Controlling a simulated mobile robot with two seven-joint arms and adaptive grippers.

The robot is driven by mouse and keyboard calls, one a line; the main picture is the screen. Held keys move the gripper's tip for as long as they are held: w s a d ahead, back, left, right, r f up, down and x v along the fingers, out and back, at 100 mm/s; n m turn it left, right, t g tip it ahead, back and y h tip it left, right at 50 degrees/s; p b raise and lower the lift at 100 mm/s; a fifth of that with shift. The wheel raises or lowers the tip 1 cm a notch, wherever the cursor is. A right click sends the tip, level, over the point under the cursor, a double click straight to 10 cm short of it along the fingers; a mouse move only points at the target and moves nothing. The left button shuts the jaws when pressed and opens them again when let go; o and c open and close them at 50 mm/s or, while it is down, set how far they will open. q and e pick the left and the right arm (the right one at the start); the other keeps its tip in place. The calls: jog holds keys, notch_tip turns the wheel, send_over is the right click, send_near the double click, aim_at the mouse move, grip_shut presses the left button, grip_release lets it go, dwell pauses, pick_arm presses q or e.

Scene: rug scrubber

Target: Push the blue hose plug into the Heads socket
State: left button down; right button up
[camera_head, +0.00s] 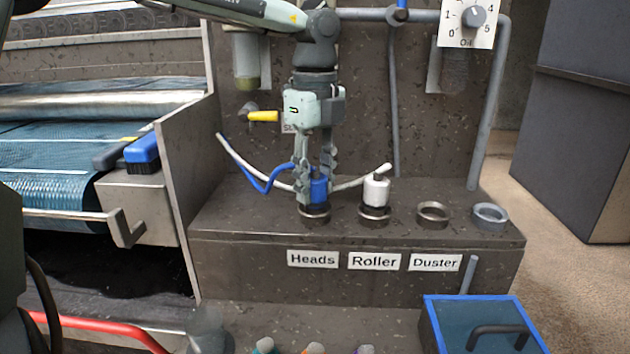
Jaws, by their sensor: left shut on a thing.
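My left gripper (314,190) points straight down at the Heads socket (314,219), a metal ring on the ledge. It is shut on the blue hose plug (319,187). The plug is upright and lined up over the ring, with its lower end at the ring's rim. The fingers partly hide the plug, and I cannot tell how deep it sits. The blue hose (262,185) curves from the plug up to the left. My right gripper is not in view.
A white plug (376,190) stands in the Roller socket (374,217), close to the right. The Duster socket (433,213) and a grey ring (489,216) are empty. A yellow-handled valve (262,116) is beside my left wrist. A blue-rimmed box (480,325) is at the lower right.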

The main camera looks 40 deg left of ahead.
pick_arm(q)
jog(key=c, duration=1)
grip_release()
jog(key=shift+r, duration=0.1)
notch_tip(320, 180, up, 12)
jog(key=shift+f, duration=0.1)
